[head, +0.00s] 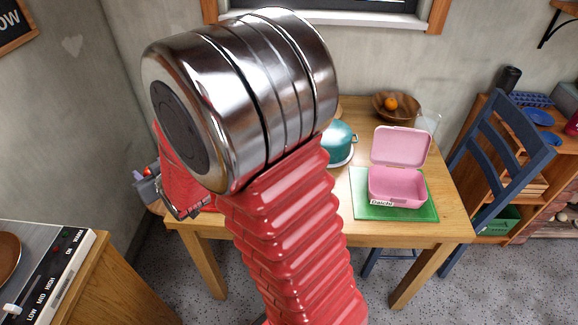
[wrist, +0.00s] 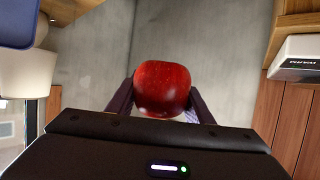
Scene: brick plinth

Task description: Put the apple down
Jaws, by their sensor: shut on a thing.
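A red apple (wrist: 162,88) shows in the middle of the wrist view. My gripper (wrist: 160,100) is shut on it, with a dark finger on each side of the fruit. Behind the apple in the wrist view is bare grey wall or floor; I cannot tell which. In the head view my own arm fills the middle of the picture, and the apple and the jaws cannot be made out there.
A warming appliance (head: 62,262) is at the lower left.

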